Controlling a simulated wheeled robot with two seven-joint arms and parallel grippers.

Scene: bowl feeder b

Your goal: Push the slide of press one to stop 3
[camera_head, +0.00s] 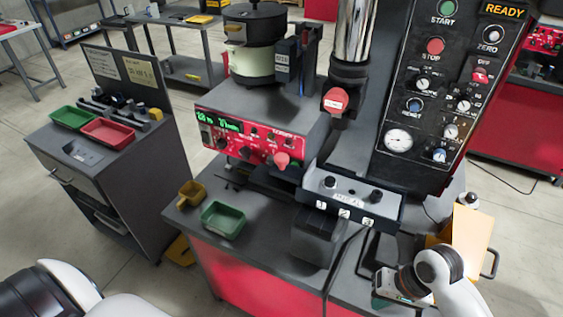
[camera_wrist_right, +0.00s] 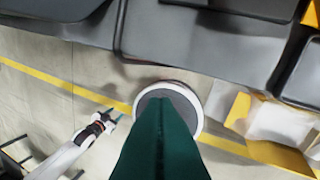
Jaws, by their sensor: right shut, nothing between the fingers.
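The press (camera_head: 354,40) stands at centre right. In front of it is a dark bar (camera_head: 390,207) with white labels 1, 2 and 3, running left to right, and two black knobs on top. I cannot tell which part is the slide or at which stop it is. My right gripper (camera_head: 381,287) is low at the bench's front right, below and right of label 3, apart from the bar. Its dark green fingers (camera_wrist_right: 163,101) fill the middle of the right wrist view, shut and empty. A small gripper (camera_wrist_right: 106,120), apparently my left one, shows there too; its fingers are unclear.
A red-panelled feeder box (camera_head: 255,139) with a pot stands left of the press. A control panel (camera_head: 444,100) rises behind the bar. A tan board (camera_head: 470,237) stands near my right arm.

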